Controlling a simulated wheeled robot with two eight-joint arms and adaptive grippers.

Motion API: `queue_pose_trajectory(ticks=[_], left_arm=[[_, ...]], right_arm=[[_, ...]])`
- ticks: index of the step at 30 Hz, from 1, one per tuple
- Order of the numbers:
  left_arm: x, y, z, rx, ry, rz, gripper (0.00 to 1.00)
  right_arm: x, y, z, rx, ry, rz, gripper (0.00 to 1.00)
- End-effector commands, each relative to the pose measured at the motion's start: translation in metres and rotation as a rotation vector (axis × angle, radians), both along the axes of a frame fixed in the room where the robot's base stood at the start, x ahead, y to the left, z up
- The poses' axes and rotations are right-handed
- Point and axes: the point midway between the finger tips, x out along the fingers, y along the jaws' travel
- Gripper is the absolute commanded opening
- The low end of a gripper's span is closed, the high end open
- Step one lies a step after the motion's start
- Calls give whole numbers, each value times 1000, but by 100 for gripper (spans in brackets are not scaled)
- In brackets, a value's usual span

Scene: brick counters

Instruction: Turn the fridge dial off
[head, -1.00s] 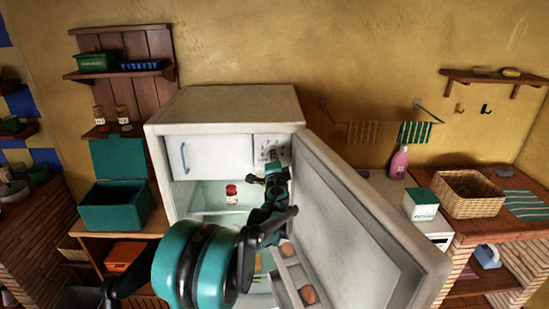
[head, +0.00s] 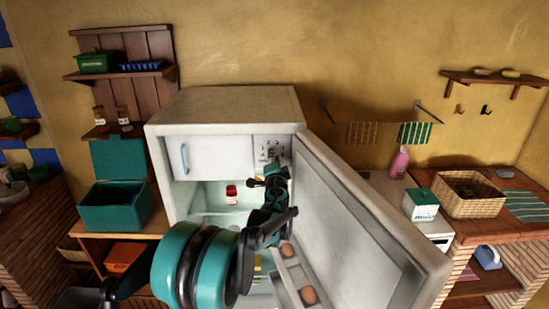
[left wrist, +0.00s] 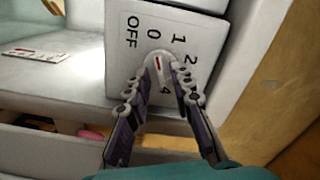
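The fridge dial (left wrist: 158,64) is a light round knob with a red mark, on a white panel (left wrist: 120,65) printed OFF, 0, 1, 2 and 4. The red mark lies near the 0, to the right of OFF. In the head view the dial panel (head: 272,145) is at the upper right inside the open fridge (head: 215,106). My left gripper (left wrist: 158,80) has one fingertip on each side of the dial, very close to it. I cannot tell whether they press on it. The gripper also shows just below the panel in the head view (head: 270,176). My right gripper is not in view.
The open fridge door (head: 365,215), with eggs in its shelf, stands close to the right of my left arm. A white freezer flap (head: 205,156) is left of the panel. A red-lidded jar (head: 231,195) stands on the shelf below.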

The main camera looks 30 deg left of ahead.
Motion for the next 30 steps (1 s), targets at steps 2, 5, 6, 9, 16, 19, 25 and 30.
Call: queue_pose_trajectory(ticks=[2,5,6,9,16,19,25,30], left_arm=[[0,0,0,1,1,0,28],[0,0,1,2,1,0,28],[0,0,1,2,1,0,28],[-1,-1,1,3,1,-1,28],[-28,-18,1,3,1,-1,28],[-47,-30,1,2,2,-2,28],[-82,-51,1,2,1,-2,28],[-99,-60,0,2,1,0,28]], right_arm=[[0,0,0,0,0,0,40],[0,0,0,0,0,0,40],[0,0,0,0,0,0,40],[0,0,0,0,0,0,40],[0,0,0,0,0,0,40],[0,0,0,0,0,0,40],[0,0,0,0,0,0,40],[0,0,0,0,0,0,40]])
